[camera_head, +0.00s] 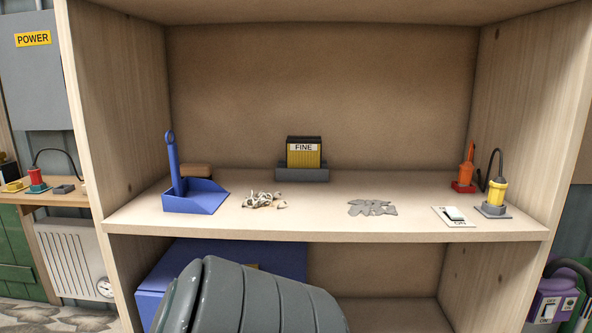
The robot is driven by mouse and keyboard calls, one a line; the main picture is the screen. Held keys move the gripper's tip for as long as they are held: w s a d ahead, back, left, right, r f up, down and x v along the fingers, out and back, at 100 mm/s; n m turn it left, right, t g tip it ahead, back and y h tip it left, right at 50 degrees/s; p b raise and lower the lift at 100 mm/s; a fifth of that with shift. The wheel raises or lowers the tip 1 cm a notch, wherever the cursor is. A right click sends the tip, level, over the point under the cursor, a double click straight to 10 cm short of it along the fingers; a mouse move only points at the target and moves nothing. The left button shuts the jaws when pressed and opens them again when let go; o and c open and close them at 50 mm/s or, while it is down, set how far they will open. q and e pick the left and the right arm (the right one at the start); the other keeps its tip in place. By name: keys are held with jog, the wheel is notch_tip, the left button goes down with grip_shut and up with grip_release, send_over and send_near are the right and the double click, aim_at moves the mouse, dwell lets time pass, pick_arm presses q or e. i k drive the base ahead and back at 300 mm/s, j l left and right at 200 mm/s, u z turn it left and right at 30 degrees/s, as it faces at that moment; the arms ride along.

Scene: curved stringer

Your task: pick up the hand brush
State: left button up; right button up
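No hand brush shows clearly. A brown, rounded block (196,170) lies on the shelf behind the blue dustpan (207,196), toward the left wall. It may be the hand brush, but its lower and left parts are hidden by the dustpan and I see no bristles. The dustpan stands near the front left of the shelf with its handle upright. Neither of my grippers is in view.

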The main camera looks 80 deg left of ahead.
aim_at(201, 171)
jog(key=u, duration=3.15)
